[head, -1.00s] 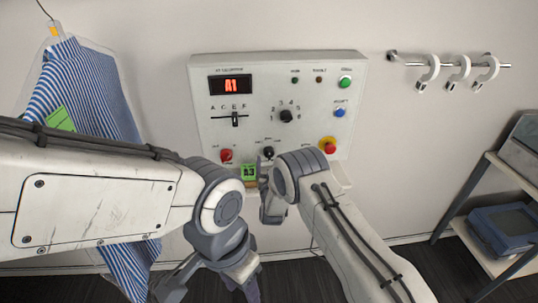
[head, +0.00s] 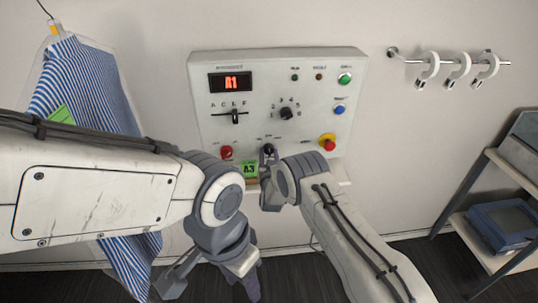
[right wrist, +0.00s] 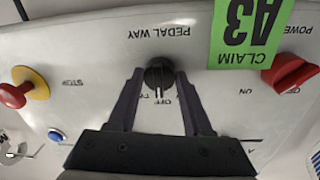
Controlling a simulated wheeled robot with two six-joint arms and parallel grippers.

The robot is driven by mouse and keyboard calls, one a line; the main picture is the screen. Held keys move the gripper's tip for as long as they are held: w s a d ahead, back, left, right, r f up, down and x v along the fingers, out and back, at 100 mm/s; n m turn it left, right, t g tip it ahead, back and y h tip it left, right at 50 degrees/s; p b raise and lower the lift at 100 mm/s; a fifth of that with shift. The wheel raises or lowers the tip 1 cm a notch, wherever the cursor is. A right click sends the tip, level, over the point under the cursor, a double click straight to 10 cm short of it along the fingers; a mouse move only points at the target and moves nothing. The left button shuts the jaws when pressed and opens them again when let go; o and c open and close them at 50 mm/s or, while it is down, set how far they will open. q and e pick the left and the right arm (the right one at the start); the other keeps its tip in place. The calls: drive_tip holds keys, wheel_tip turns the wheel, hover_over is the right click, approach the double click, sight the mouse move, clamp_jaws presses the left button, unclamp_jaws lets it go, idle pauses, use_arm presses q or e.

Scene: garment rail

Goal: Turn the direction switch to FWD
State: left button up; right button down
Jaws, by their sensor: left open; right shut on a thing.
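The direction switch is a black rotary knob (head: 268,150) low in the middle of the control panel (head: 215,135). In the right wrist view, which is upside down, the knob (right wrist: 159,72) sits under "PEDAL WAY" lettering. Its pale pointer mark faces the "OFF" label; a label beside it is partly hidden. My left gripper (head: 215,285) is open and empty, low and away from the panel.
A green A3 claim tag (head: 249,169) hangs close to the knob. A red switch (head: 227,153) and a red-yellow stop button (head: 327,142) flank it. A striped shirt (head: 90,90) hangs left, a hook rail (head: 400,59) and shelf (head: 462,222) stand right.

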drive_tip(key=shift+f+m+b, duration=0.15)
drive_tip(key=shift+m+b, duration=0.35)
drive_tip(key=shift+b, duration=0.4)
drive_tip(key=m+b, duration=0.5)
drive_tip(key=b, duration=0.3)
drive_tip(key=shift+m+g+b, duration=0.3)
drive_tip(key=shift+m+b, duration=0.6)
drive_tip(key=shift+b, duration=0.2)
drive_tip(key=shift+r, duration=0.2)
drive_tip(key=shift+c, duration=1.6)
unclamp_jaws()
